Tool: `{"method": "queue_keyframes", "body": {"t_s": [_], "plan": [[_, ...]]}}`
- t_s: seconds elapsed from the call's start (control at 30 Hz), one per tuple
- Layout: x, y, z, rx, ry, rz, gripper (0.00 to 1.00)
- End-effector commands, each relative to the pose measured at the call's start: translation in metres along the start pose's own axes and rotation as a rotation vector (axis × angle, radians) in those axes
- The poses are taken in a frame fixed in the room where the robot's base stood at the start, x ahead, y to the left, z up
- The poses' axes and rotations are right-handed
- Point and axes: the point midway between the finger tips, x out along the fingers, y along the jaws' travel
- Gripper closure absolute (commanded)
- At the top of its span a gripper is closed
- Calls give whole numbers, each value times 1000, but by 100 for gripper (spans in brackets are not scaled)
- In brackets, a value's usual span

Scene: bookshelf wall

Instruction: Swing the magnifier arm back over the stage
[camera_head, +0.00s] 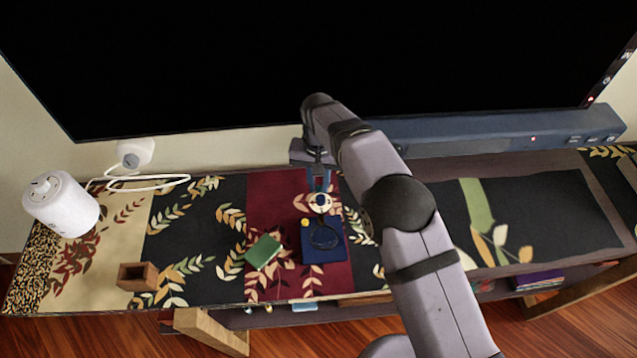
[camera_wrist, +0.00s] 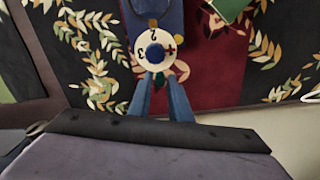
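In the head view a dark round ring (camera_head: 312,238), which looks like the magnifier, lies over a dark blue square block (camera_head: 337,254). A small yellow knob (camera_head: 305,222) is at the block's upper left. A pale round disc (camera_head: 320,202) with a dark centre is just above the block. In the wrist view the disc (camera_wrist: 142,40) shows dark, red and yellow marks around a blue centre, and the ring is cut off at the top edge. My gripper (camera_head: 319,187) has its blue fingers apart at the disc's near side in the wrist view (camera_wrist: 157,76). Contact cannot be told.
A green block (camera_head: 263,252) lies left of the blue block. A brown open box (camera_head: 138,277) and a white cylinder (camera_head: 61,204) with a cable stand further left. A large black screen (camera_head: 300,60) and a soundbar (camera_head: 490,130) are behind. The left runner is mostly clear.

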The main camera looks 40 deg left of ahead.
Motion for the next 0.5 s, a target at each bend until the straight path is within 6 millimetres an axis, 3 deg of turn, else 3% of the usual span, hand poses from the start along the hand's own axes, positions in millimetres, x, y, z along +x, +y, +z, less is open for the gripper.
{"method": "queue_keyframes", "body": {"t_s": [0.5], "plan": [[-9, 0, 0, -1, 1, -1, 69]]}}
